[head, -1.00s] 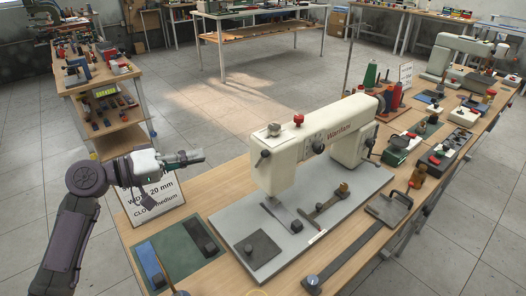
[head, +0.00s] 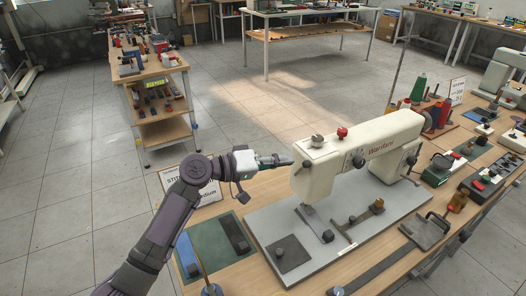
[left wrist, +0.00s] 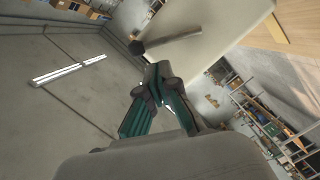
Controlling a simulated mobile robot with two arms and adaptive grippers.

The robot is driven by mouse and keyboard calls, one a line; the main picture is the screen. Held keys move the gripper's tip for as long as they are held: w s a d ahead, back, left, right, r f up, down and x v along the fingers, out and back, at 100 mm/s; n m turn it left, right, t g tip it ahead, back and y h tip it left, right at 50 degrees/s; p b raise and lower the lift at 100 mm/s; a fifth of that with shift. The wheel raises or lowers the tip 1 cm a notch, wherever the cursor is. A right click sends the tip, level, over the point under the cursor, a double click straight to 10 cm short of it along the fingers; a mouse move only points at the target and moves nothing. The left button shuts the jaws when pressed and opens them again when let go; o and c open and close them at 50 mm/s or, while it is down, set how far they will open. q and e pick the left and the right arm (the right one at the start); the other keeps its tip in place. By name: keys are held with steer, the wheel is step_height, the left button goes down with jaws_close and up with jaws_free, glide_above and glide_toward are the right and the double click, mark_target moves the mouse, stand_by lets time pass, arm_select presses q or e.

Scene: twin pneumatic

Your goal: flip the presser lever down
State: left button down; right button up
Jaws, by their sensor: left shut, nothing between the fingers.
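The cream sewing machine (head: 345,165) stands on its grey bed plate (head: 275,228). In the left wrist view, the presser lever (left wrist: 175,40) is a pale rod with a dark knob at its end, sticking out from the machine's pale body (left wrist: 235,25). My left gripper (head: 291,160) is at the left end of the machine head, near the lever's side. It also shows in the left wrist view (left wrist: 158,70), with green fingers closed together and empty, close below the lever. I cannot tell whether the fingertips touch it. My right gripper is out of view.
A sign (head: 178,203) stands behind my left arm. A green mat (head: 205,250) with dark blocks lies left of the bed plate. Thread spools (head: 418,90) stand behind the machine. Small tools fill the bench at right.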

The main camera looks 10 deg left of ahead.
mark_target(301, 169)
arm_select(q)
steer(key=shift+s+d+f, duration=0.2)
steer(key=shift+d, duration=0.25)
steer(key=shift+s+d+f, duration=0.15)
steer(key=shift+d+f, duration=0.05)
steer(key=shift+d, duration=0.25)
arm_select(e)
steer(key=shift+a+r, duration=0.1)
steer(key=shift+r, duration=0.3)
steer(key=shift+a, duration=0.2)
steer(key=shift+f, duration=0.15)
arm_select(q)
steer(key=shift+s+m, duration=0.15)
steer(key=shift+m, duration=0.25)
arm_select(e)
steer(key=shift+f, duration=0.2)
arm_select(q)
steer(key=shift+s+d+f+b, duration=0.1)
steer(key=shift+b, duration=0.3)
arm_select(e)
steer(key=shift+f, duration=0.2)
